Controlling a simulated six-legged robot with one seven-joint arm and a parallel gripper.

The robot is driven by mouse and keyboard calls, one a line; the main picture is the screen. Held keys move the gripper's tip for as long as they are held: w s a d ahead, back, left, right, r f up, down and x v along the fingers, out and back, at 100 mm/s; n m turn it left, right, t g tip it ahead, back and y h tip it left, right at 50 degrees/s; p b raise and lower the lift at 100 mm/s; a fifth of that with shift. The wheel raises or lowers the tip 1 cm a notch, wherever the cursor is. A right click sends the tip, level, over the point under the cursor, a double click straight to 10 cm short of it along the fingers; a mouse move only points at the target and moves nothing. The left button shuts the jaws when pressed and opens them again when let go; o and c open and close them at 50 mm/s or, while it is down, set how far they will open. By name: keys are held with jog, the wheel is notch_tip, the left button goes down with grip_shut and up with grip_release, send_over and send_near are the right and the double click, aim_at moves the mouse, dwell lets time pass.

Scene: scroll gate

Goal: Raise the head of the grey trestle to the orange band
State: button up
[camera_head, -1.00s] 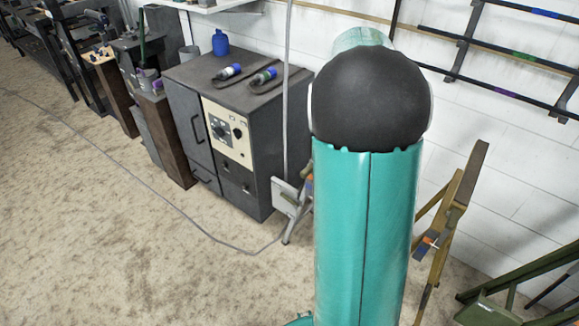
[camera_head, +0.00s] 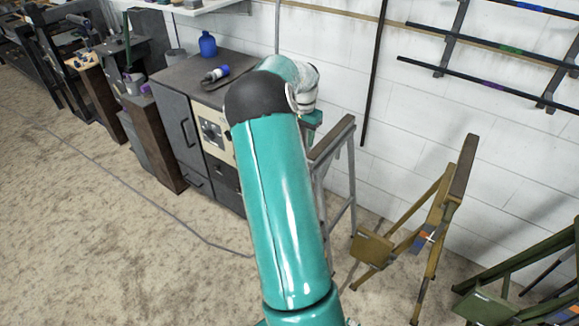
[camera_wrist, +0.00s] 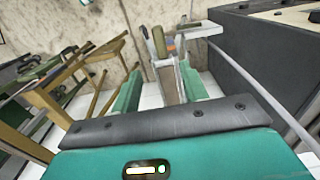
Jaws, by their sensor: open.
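The grey trestle (camera_head: 351,186) stands against the wall right of the cabinet, with a dark brown-grey head bar on top. My arm hides its left part in the head view. The trestle's upright (camera_wrist: 182,67) shows beyond and between the fingertips. An orange-brown patch (camera_wrist: 158,42) shows near it; I cannot tell whether this is the orange band. Whether the fingers touch the trestle cannot be told.
A dark cabinet (camera_head: 181,118) with a blue bottle (camera_head: 208,44) stands left of the trestle. An olive-yellow trestle (camera_head: 436,215) and a green trestle (camera_head: 520,276) stand to the right. Racks hang on the white wall. The beige floor at left is clear apart from a cable.

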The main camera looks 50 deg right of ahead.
notch_tip(320, 180, down, 14)
jog(key=shift+r, duration=0.1)
dwell(0.5)
jog(key=shift+c, duration=0.2)
grip_shut()
